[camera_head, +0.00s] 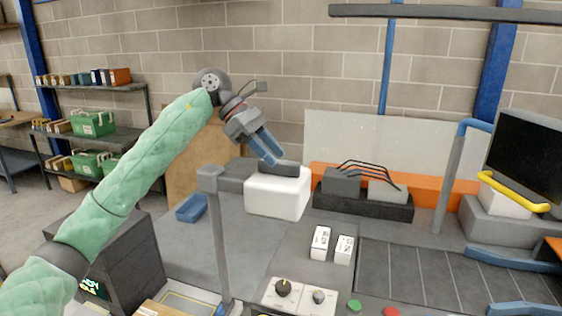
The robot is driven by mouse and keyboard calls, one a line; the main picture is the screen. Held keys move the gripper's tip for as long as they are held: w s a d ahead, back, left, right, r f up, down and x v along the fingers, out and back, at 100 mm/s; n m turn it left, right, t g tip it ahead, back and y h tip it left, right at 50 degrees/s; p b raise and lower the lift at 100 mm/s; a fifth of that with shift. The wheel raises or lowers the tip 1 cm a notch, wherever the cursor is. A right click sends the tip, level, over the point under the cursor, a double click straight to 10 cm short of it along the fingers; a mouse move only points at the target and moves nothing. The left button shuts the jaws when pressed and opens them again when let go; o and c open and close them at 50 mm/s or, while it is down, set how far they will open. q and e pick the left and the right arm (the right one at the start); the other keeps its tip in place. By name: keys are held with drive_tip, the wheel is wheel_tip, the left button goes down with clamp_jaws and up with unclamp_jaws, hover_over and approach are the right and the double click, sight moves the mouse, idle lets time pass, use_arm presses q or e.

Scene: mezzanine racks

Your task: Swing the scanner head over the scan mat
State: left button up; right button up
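My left gripper (277,159) reaches in from the left with blue fingers pointing down to the right. Its fingertips are at a dark grey block on top of a white box (278,194); I cannot tell whether they touch it or how far apart they are. A grey post with a boxy grey top (209,178) stands left of the white box, apart from the gripper. A dark panel with a yellow handle (514,192) is at the far right, by a blue arm. I cannot tell which is the scanner head. A yellow-edged mat (185,298) is partly visible at the bottom left. My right gripper is out of view.
A control panel with two knobs (300,294) is at the bottom middle, with green and red buttons beside it. A dark cabled unit (362,206) stands behind two small white boxes. A blue tray (191,208) lies left. Dark slatted surface (412,270) at right is clear.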

sight(279, 160)
use_arm(q)
drive_tip(key=x, duration=0.2)
drive_tip(key=shift+s+d+f, duration=0.1)
drive_tip(key=shift+d+f, duration=0.05)
drive_tip(key=shift+d, duration=0.1)
drive_tip(key=shift+s+d+f, duration=0.3)
drive_tip(key=shift+d+f, duration=0.05)
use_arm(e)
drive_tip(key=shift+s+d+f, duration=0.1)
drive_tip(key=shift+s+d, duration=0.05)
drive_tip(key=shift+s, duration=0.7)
use_arm(q)
drive_tip(key=c, duration=0.9)
clamp_jaws()
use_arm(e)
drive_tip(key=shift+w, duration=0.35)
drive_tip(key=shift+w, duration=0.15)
